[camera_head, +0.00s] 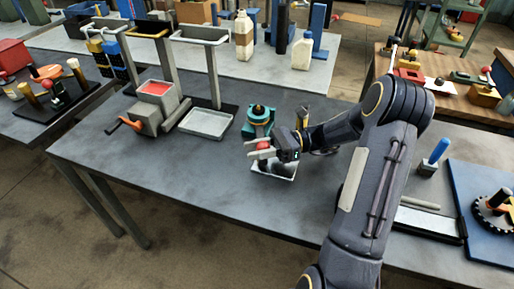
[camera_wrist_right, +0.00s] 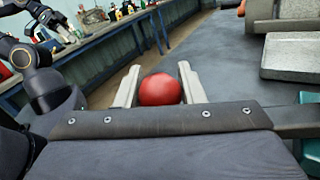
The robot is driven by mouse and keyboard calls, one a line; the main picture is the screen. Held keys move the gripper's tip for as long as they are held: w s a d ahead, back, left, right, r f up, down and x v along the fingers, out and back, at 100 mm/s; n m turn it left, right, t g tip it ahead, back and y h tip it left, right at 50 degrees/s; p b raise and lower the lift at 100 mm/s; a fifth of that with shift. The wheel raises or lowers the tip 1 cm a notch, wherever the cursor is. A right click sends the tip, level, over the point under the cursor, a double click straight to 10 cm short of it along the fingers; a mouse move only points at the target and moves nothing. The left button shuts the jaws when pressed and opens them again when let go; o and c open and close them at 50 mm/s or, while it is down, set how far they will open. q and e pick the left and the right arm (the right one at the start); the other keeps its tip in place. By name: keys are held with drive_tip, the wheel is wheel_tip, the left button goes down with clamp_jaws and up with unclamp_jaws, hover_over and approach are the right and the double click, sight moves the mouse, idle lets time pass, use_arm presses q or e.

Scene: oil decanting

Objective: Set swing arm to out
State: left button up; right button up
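A red ball knob (camera_head: 263,146) sits at the front of a small teal device (camera_head: 260,118) on the grey table. I take it to be the swing arm's knob; the arm itself is mostly hidden behind my gripper. My right gripper (camera_head: 257,149) has one finger on each side of the knob. In the right wrist view the red ball (camera_wrist_right: 160,90) fills the space between the two pale fingers, which appear shut on it. The contact itself is hard to see. My left gripper is not in view.
A shallow pale tray (camera_head: 283,173) lies below the device, partly hidden by my gripper. Left are another tray (camera_head: 205,123) and a grey block with an orange handle (camera_head: 155,108). A blue-handled tool (camera_head: 437,151) stands right of my arm. The table's front middle is clear.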

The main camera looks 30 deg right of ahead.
drive_tip(key=o, duration=0.4)
drive_tip(key=shift+a, duration=0.1)
drive_tip(key=shift+c, duration=0.2)
drive_tip(key=shift+r, duration=0.25)
drive_tip(key=s+a+r, duration=0.7)
drive_tip(key=s+r, duration=0.5)
drive_tip(key=shift+a+r, duration=0.15)
drive_tip(key=shift+r, duration=0.1)
